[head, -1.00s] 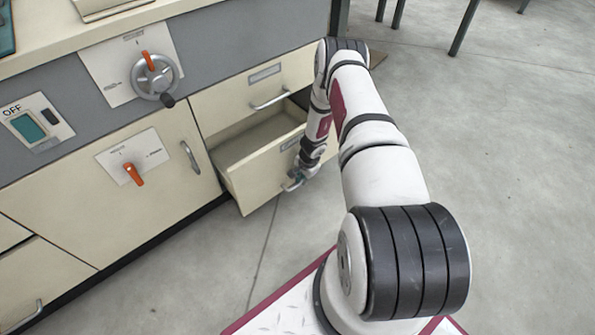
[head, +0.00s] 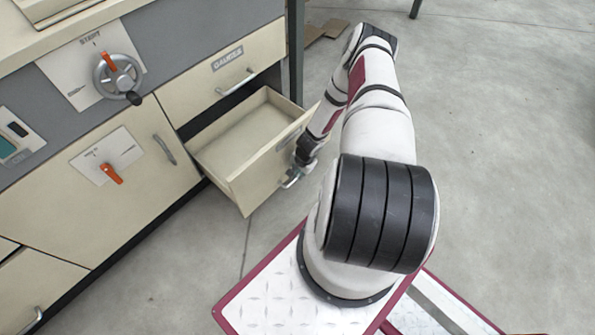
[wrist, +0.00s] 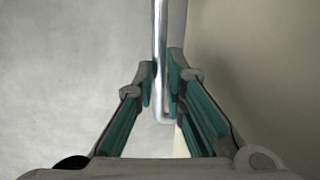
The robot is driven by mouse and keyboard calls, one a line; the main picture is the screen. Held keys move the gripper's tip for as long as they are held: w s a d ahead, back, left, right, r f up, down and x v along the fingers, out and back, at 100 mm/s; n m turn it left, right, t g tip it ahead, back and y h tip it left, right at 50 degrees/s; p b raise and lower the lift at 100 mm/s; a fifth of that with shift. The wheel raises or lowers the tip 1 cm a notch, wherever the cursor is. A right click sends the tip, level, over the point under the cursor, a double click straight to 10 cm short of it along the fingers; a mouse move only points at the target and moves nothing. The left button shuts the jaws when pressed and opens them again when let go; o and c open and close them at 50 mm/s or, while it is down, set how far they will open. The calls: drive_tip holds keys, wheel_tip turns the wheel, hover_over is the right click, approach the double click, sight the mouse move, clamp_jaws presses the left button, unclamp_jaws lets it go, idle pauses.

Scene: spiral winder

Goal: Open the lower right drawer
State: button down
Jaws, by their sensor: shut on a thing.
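The lower right drawer (head: 262,172) is pulled well out of the cabinet in the head view, and its empty inside shows. My gripper (head: 291,178) is at the drawer's front, low down, partly hidden by my wrist. In the wrist view my gripper (wrist: 160,88) has its teal fingers on both sides of the shiny metal bar handle (wrist: 160,45), shut on it. The drawer's cream front (wrist: 250,70) fills the right of that view.
The upper drawer (head: 224,75) above is shut. A cabinet door (head: 135,180) with an orange switch (head: 112,173) is left of the open drawer. A handwheel (head: 118,76) is on the panel above. The grey floor (head: 500,130) is clear to the right.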

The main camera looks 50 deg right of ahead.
drive_tip(key=c, duration=1.7)
unclamp_jaws()
drive_tip(key=shift+o, duration=0.2)
wheel_tip(320, 180, up, 12)
drive_tip(key=s, duration=0.2)
drive_tip(key=shift+s, duration=0.15)
drive_tip(key=shift+d+f, duration=0.1)
drive_tip(key=shift+f, duration=0.05)
